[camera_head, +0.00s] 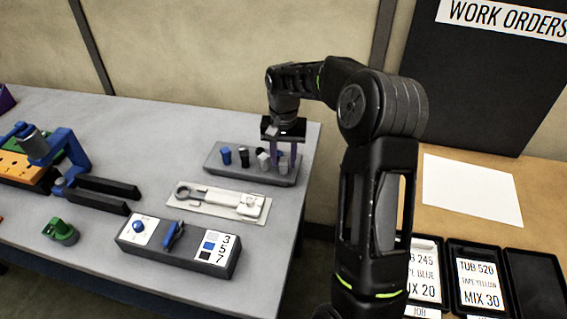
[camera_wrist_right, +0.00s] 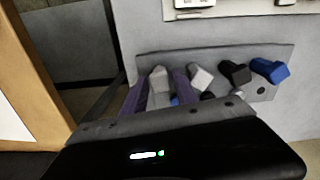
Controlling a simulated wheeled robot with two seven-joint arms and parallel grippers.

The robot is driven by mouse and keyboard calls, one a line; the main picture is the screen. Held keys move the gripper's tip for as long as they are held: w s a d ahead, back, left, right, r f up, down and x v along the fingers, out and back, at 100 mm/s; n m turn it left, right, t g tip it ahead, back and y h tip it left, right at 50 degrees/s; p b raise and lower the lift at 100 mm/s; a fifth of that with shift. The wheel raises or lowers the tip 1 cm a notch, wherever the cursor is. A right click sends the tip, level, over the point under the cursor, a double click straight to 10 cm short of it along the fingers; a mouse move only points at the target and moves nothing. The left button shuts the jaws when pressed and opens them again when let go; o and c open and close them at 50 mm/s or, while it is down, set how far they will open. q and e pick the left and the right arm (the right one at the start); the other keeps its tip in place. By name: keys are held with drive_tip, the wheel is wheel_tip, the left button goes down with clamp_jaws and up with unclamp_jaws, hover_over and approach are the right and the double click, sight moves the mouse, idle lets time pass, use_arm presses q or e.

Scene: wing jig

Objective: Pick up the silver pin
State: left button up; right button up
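My right gripper (camera_head: 283,160) points down over the grey pin rack (camera_head: 212,160) at the table's right end. Its two purple fingers are apart. In the right wrist view the fingers (camera_wrist_right: 160,92) stand on either side of a light grey pin (camera_wrist_right: 158,76), which looks like the silver pin; contact with it cannot be made out. Beside it in the rack are a whiter pin (camera_wrist_right: 201,78), a black pin (camera_wrist_right: 235,72) and a blue pin (camera_wrist_right: 270,69). In the head view the blue pin (camera_head: 226,155) is leftmost. The left gripper is out of view.
In front of the rack lie a pale plate with a grey tool (camera_head: 220,200) and a dark box with a blue knob (camera_head: 138,226). A blue and orange jig (camera_head: 50,155) and a green part (camera_head: 62,232) are left. Black trays (camera_head: 540,285) sit right.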

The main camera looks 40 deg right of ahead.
drive_tip(key=shift+f, duration=0.8)
clamp_jaws()
